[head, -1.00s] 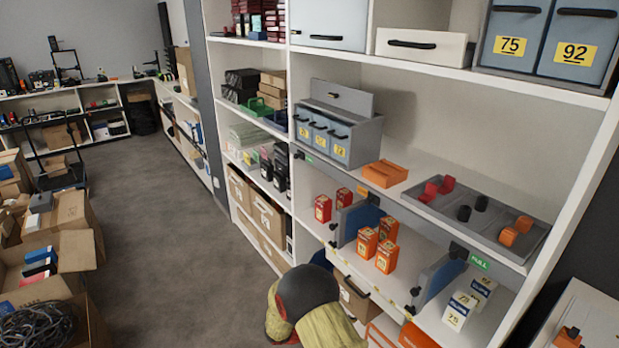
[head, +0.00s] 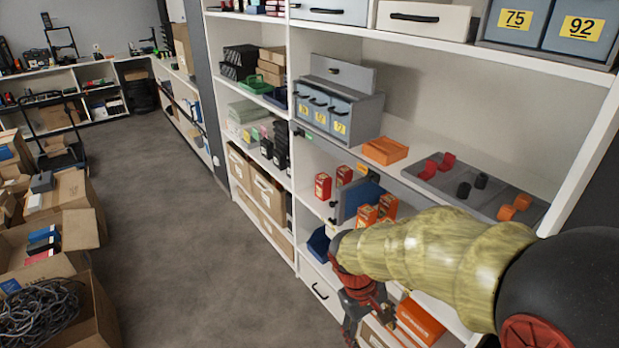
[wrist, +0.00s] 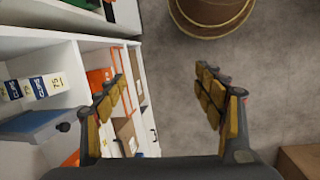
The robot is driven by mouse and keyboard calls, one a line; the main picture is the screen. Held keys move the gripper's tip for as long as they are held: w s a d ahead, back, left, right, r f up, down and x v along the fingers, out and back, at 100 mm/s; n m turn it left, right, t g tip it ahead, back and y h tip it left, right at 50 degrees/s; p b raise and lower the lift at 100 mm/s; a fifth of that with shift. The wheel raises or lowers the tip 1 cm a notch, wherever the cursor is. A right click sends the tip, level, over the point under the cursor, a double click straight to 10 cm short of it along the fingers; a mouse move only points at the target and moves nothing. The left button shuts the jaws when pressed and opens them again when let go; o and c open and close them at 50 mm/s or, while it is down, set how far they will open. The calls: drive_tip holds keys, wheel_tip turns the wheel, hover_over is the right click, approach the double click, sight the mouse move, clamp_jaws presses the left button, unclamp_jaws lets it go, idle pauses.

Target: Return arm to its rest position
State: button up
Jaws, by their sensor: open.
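My gripper (wrist: 168,105) is open and empty in the wrist view, its padded fingers spread apart over the grey floor beside the shelf. In the head view my gripper (head: 362,310) hangs at the lower middle, partly cut off by the bottom edge, in front of the lower shelves. My arm, in a yellow sleeve, reaches in from the right and hides part of the shelf unit (head: 561,190).
Orange boxes (head: 367,214) and red boxes (head: 323,186) stand on the shelf near my arm. A grey tray (head: 440,184) is above. Open cartons (head: 80,240) line the left. Grey floor (head: 180,240) between is clear. A round brown container (wrist: 212,15) stands on the floor.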

drive_tip(key=s+d+r+m+t+y, duration=0.1)
drive_tip(key=s+d+r+m+t, duration=0.1)
drive_tip(key=s+r, duration=0.3)
drive_tip(key=s+d+r+m+t+y, duration=0.2)
drive_tip(key=s+r, duration=0.4)
drive_tip(key=r, duration=0.6)
drive_tip(key=m+t, duration=0.1)
drive_tip(key=t, duration=0.1)
drive_tip(key=shift+s+r+m+t, duration=0.2)
drive_tip(key=shift+s+m+t, duration=0.1)
drive_tip(key=shift+t, duration=0.1)
drive_tip(key=shift+c, duration=0.5)
